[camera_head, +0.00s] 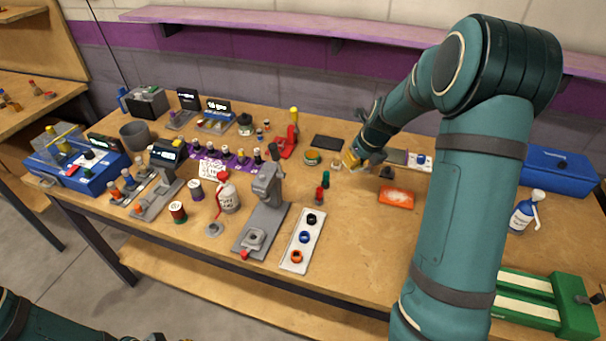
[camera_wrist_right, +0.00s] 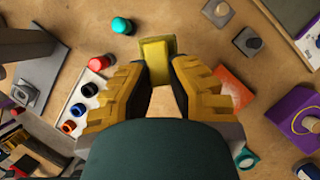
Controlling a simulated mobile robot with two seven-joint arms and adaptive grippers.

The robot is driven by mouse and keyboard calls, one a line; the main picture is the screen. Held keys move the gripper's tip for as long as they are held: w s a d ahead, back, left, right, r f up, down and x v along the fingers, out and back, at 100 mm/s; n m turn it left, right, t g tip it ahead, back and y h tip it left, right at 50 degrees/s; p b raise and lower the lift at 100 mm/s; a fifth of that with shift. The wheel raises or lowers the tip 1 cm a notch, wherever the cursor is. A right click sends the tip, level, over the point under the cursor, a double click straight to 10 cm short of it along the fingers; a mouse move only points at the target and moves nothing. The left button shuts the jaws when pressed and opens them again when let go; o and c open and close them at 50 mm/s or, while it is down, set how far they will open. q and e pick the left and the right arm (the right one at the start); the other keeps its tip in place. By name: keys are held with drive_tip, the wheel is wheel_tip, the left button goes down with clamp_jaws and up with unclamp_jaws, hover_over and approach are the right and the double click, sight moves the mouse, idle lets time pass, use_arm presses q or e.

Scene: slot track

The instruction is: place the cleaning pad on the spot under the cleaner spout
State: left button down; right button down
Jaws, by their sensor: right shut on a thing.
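My right gripper (camera_head: 352,158) is above the back right of the bench. In the right wrist view its yellow fingers (camera_wrist_right: 155,95) are shut on a yellow block (camera_wrist_right: 156,60), which looks like the cleaning pad. In the head view the fingers mostly hide it. A white bottle (camera_head: 228,198) with a red spout stands left of centre; a grey disc (camera_head: 214,229) lies in front of it, near the spout. A blue-and-white pump bottle (camera_head: 522,215) stands at the right. I cannot tell which is the cleaner. Only a sliver of my left gripper (camera_head: 155,337) shows at the bottom edge.
A grey press-like stand (camera_head: 265,205) and a white strip (camera_head: 291,254) with coloured rings stand between my right gripper and the white bottle. Small red and green bottles (camera_head: 322,190) stand nearby. An orange card (camera_head: 396,205) lies in front of the gripper.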

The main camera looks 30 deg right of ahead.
sight(360, 169)
drive_tip(key=shift+d+f, duration=0.1)
drive_tip(key=shift+f, duration=0.25)
wheel_tip(360, 169, down, 5)
drive_tip(key=shift+s+d+r+b, duration=0.1)
drive_tip(key=shift+r+b, duration=0.1)
drive_tip(key=shift+b, duration=0.9)
drive_tip(key=shift+f+b, duration=0.9)
drive_tip(key=shift+f, duration=1.5)
drive_tip(key=shift+r, duration=0.1)
drive_tip(key=c, duration=1.1)
unclamp_jaws()
drive_tip(key=shift+o, duration=0.2)
